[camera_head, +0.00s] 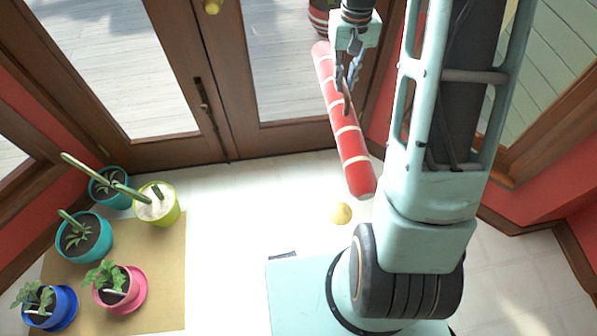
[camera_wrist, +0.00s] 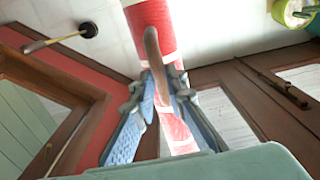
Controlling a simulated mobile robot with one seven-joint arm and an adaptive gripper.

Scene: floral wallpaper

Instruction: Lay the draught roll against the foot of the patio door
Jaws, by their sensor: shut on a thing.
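The draught roll (camera_head: 352,148) is a long red cylinder with pale stripes. It hangs in the air at a slant, its near end lower in the head view. My gripper (camera_head: 346,86) is shut on a brown strap or handle at the roll's middle. The wrist view shows the roll (camera_wrist: 150,15) running behind the blue fingers (camera_wrist: 161,88), which partly hide it. The patio door (camera_head: 232,70) is a brown wooden double door with glass panes. The roll overlaps its right leaf in the head view; I cannot tell the gap between them.
Several potted plants stand on a tan mat (camera_head: 165,290) at the left. A striped pot (camera_head: 320,17) is at the top. Pale floor (camera_head: 245,200) before the door is clear.

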